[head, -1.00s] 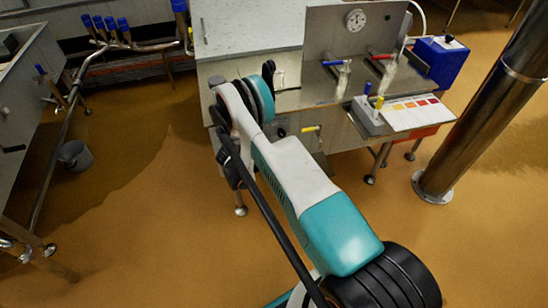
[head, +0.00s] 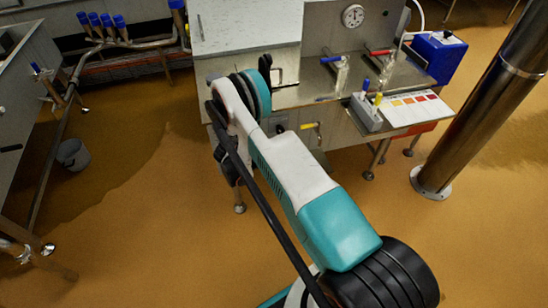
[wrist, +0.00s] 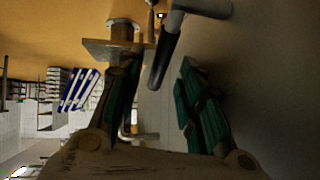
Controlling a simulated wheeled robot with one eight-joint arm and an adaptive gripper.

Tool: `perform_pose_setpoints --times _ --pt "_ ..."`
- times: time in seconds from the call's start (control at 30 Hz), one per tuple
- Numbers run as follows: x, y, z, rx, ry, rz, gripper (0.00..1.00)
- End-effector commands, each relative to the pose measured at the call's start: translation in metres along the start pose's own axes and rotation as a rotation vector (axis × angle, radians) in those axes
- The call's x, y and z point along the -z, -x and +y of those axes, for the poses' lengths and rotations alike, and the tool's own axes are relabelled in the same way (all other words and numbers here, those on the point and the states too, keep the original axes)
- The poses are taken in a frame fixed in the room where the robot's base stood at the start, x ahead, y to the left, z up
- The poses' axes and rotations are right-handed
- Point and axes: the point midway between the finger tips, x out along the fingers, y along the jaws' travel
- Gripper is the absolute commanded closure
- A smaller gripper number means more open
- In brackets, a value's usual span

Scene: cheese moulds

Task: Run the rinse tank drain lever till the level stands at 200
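In the wrist view my gripper (wrist: 160,75) is open, with its two dark green fingers apart. A black grip on a bent grey metal bar, which looks like a lever handle (wrist: 163,62), shows in the gap near the fingertips. I cannot tell whether either finger touches it. In the head view my arm ends at the front of a grey steel tank unit (head: 245,28), and the gripper is mostly hidden behind my arm. A yellow-handled lever (head: 309,126) sits on the front below the worktop. No readable level mark showing 200 is in view.
A blue-handled tap (head: 331,59) and a red-handled tap (head: 380,52) stand under a round gauge (head: 352,16). A blue box (head: 438,55) stands at the right end. A steel column (head: 480,110) rises from the floor. A grey bucket (head: 72,154) stands left; the floor between is clear.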

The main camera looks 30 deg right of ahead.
Motion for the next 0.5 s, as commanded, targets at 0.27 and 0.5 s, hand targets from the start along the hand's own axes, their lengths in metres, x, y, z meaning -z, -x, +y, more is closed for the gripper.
perform_pose_setpoints --times 0.27,0.5 --pt "0.034 0.025 -0.007 0.000 0.000 0.000 0.65" --pt "0.061 0.046 -0.013 0.000 0.000 0.000 0.65"
